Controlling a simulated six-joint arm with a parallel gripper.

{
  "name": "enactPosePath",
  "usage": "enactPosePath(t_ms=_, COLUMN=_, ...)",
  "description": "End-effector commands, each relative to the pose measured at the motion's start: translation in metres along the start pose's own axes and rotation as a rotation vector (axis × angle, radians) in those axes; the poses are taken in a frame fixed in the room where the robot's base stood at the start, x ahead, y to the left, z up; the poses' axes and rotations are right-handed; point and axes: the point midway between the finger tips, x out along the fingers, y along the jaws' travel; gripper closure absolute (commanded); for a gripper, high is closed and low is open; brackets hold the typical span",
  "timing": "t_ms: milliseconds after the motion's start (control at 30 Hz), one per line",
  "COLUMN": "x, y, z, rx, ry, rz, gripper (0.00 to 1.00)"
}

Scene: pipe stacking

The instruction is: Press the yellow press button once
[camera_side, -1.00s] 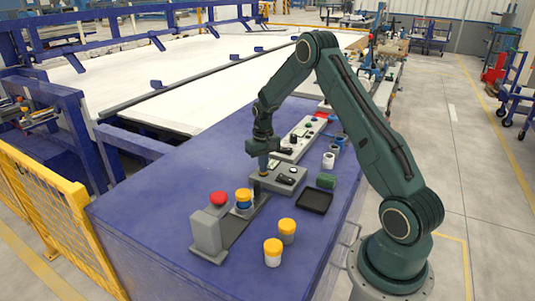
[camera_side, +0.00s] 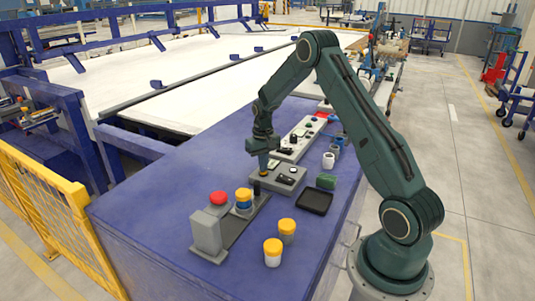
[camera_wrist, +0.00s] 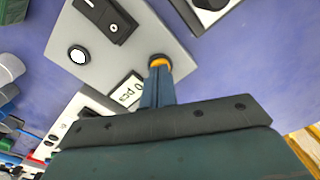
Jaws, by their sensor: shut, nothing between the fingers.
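The yellow press button (camera_wrist: 158,60) is on a grey control box (camera_wrist: 120,35), beside a label plate and near a round white button. My gripper (camera_wrist: 160,68) is shut and empty, with its fingertips right over the yellow button and covering part of it. A yellow rim shows around the tips. I cannot tell whether they touch it or whether it is pushed in. In the side view my gripper (camera_side: 264,167) points straight down at the left part of the grey box (camera_side: 292,184), and the button is mostly hidden there.
A grey press unit with a red top button (camera_side: 218,198) stands at the front, with a yellow and blue stacked piece (camera_side: 243,201) beside it.

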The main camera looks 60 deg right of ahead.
Motion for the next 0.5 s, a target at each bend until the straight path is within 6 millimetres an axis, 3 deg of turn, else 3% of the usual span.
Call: enactPosePath(t_ms=500, x=-0.030, y=0.000, z=-0.001, rx=0.000, ry=0.003, rz=0.000, gripper=1.00)
